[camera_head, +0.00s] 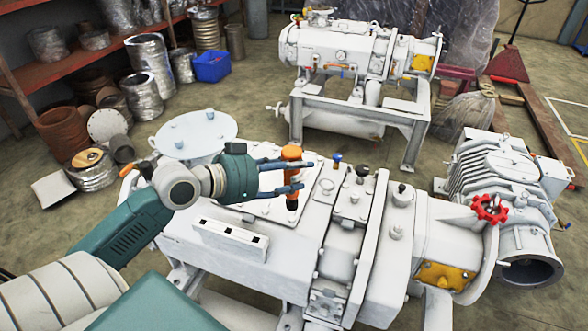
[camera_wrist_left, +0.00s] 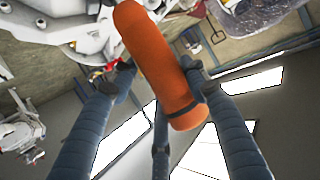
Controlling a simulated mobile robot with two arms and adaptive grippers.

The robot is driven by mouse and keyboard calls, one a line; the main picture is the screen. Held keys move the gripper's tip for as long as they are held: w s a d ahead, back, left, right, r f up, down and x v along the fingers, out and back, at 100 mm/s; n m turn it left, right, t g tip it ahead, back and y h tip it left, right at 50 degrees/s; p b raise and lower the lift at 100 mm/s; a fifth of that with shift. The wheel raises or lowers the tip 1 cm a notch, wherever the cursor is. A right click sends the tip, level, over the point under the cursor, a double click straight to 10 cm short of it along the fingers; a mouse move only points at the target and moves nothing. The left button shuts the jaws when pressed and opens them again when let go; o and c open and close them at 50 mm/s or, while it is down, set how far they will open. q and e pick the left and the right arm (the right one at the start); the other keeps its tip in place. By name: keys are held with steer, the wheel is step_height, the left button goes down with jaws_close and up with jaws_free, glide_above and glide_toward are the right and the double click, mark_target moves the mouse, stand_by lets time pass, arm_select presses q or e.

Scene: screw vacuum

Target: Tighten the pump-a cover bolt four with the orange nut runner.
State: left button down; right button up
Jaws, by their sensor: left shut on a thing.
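My left gripper (camera_head: 292,178) is shut on the orange nut runner (camera_head: 291,153) and holds it upright over the near white pump (camera_head: 190,251). The runner's dark middle shows between the fingers, and an orange lower part shows below them. In the left wrist view the orange body of the nut runner (camera_wrist_left: 155,60) lies between the fingers of my gripper (camera_wrist_left: 160,80). The flat cover (camera_head: 262,211) on the pump's top is partly hidden by the gripper. I cannot tell which bolt is number four or whether the tool's tip touches one. My right gripper is not in view.
A white slotted block (camera_head: 230,238) sits on the pump's top, left of the tool. Blue (camera_head: 337,158) and dark (camera_head: 362,171) knobs stand up to the right. A red handwheel (camera_head: 489,208) is farther right. A second white pump (camera_head: 335,50) stands on a frame behind.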

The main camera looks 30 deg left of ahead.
arm_select(q)
steer(key=shift+f+b, duration=1.25)
steer(key=shift+f, duration=0.9)
steer(key=shift+p, duration=0.4)
steer(key=shift+f+b, duration=0.4)
steer(key=shift+f, duration=0.25)
steer(key=shift+p, duration=0.3)
steer(key=c, duration=1.5)
jaws_free()
jaws_close()
